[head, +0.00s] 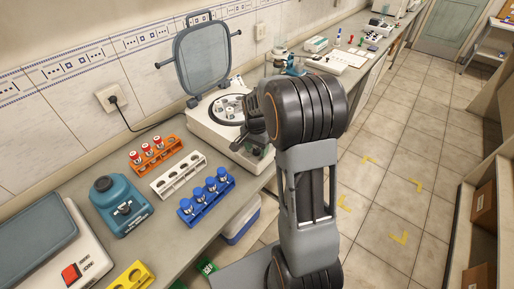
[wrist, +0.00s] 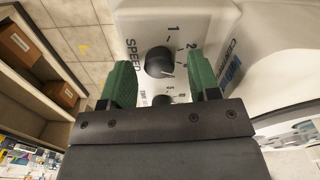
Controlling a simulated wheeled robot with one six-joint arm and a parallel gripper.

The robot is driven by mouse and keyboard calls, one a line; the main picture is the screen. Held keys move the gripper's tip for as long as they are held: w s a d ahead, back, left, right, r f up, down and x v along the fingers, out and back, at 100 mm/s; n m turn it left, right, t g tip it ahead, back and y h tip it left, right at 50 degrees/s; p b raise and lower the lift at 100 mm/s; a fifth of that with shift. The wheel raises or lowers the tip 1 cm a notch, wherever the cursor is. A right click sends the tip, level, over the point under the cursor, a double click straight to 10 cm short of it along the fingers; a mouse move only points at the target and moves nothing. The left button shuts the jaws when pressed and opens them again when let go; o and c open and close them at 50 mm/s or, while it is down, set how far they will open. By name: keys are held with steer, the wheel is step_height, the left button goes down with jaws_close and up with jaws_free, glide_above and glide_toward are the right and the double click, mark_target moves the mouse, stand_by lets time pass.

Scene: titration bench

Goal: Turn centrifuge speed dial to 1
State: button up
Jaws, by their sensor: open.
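The centrifuge (head: 212,137) is a white machine on the bench in the head view, with its lid (head: 202,55) raised and tubes in its rotor. In the wrist view, its front panel carries the black speed dial (wrist: 159,62), with "SPEED" and the numbers 1 and 2 printed around it. The dial's pointer line is directed towards the right, away from the 1. My gripper (wrist: 159,83) is open, with one green finger on each side of the dial and gaps between. I cannot tell how deep the fingers reach. In the head view my arm hides the panel and gripper tips.
A second dark knob (wrist: 162,99) sits below the speed dial, partly hidden by my gripper. Left of the centrifuge stand an orange rack (head: 156,156), a white rack (head: 179,175), a blue rack (head: 205,201) and a blue device (head: 121,205). The floor aisle at right is clear.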

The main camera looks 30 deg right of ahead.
steer(key=shift+f, duration=0.2)
steer(key=shift+c, duration=0.4)
steer(key=c, duration=0.8)
steer(key=shift+c, duration=0.2)
